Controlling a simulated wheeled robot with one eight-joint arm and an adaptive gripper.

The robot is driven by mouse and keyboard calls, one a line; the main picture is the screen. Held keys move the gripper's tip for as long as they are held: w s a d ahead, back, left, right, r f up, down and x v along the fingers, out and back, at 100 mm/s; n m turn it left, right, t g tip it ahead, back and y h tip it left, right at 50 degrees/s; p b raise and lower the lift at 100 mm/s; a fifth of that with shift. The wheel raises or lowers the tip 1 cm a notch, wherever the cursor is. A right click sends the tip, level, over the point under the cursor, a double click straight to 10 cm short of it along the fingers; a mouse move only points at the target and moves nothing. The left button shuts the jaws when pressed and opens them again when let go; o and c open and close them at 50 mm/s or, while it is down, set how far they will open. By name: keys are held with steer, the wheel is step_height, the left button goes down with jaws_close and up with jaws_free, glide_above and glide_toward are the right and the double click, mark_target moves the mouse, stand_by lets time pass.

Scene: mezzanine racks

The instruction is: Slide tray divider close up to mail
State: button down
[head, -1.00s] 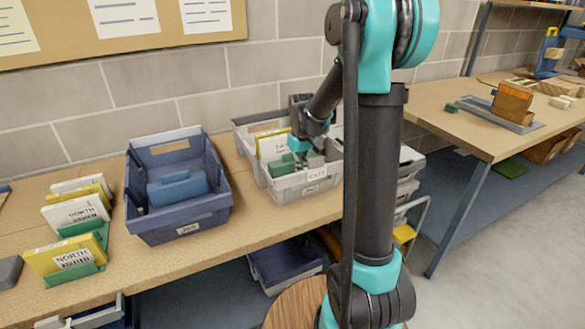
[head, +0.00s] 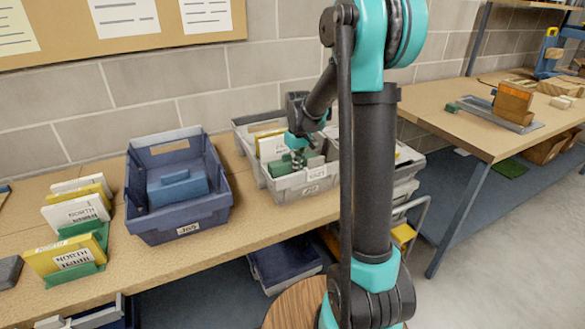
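A light grey tray (head: 309,188) stands on the bench at the middle, with a label on its front. White mail with a yellow edge (head: 272,146) stands upright at its left end. A green divider (head: 281,166) shows in the tray, low and just right of the mail. My gripper (head: 299,160) points down into the tray at the divider, to the right of the mail. Its fingertips are small and partly hidden against the green, so I cannot tell whether they are shut on the divider. Any gap between divider and mail is too small to judge.
A blue tray (head: 141,222) with a blue divider (head: 178,188) inside stands to the left. Mail in green holders (head: 77,273) stands at far left. Another grey tray is behind my arm. A second wooden table (head: 455,128) is at right.

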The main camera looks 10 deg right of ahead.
steer(key=shift+w+a, duration=0.35)
steer(key=shift+w, duration=0.7)
steer(key=shift+w+a, duration=0.35)
steer(key=shift+w, duration=0.75)
steer(key=shift+w+a, duration=0.35)
steer(key=shift+w, duration=0.7)
steer(key=shift+w+a, duration=0.2)
steer(key=shift+w, duration=0.35)
steer(key=shift+w+a, duration=0.15)
steer(key=shift+w, duration=0.4)
steer(key=shift+s, duration=0.2)
steer(key=shift+s+d, duration=0.25)
steer(key=shift+s, duration=0.3)
step_height(320, 180, up, 13)
stand_by(1.0)
